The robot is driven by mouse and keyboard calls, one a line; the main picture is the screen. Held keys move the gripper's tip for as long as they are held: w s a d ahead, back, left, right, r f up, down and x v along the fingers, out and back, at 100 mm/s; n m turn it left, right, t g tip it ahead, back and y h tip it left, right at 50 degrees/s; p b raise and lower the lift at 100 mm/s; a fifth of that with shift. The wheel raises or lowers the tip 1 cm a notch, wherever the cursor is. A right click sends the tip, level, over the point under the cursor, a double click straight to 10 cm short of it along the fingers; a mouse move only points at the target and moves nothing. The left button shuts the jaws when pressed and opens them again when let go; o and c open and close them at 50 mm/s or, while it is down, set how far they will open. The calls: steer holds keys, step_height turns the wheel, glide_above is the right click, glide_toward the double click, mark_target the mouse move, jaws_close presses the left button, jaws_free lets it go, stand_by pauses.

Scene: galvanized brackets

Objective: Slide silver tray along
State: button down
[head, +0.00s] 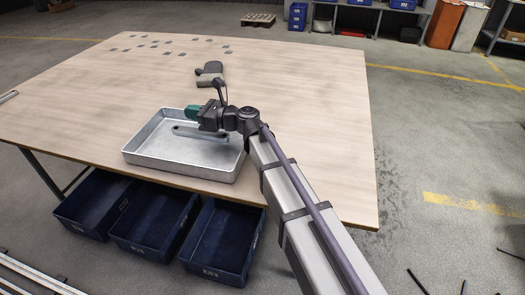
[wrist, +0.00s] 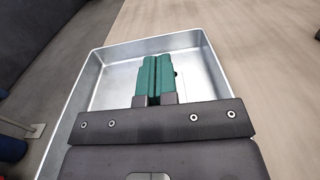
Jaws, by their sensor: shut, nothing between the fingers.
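The silver tray (head: 150,157) is a shallow rectangular metal pan on the wooden table, near its front edge. In the wrist view the tray (wrist: 101,95) lies under and around my gripper, its rim running left, far and right. A grey bar-like part (head: 207,136) shows inside the tray in the head view. My gripper (head: 190,112) is over the tray, toward its far side. In the wrist view its green fingers (wrist: 155,75) are together with nothing between them. I cannot tell whether the fingers touch the tray. The tray's near part is hidden by the gripper body in the wrist view.
The table (head: 310,90) is clear to the right and left of the tray. Several small flat grey pieces (head: 168,53) lie at the far left. Dark blue bins (head: 222,243) stand below the front edge.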

steer(key=v, duration=2.1)
step_height(320, 180, down, 5)
steer(key=b, duration=0.5)
steer(key=shift+w+a+r, duration=0.1)
steer(key=shift+a+r, duration=0.1)
steer(key=shift+a, duration=0.3)
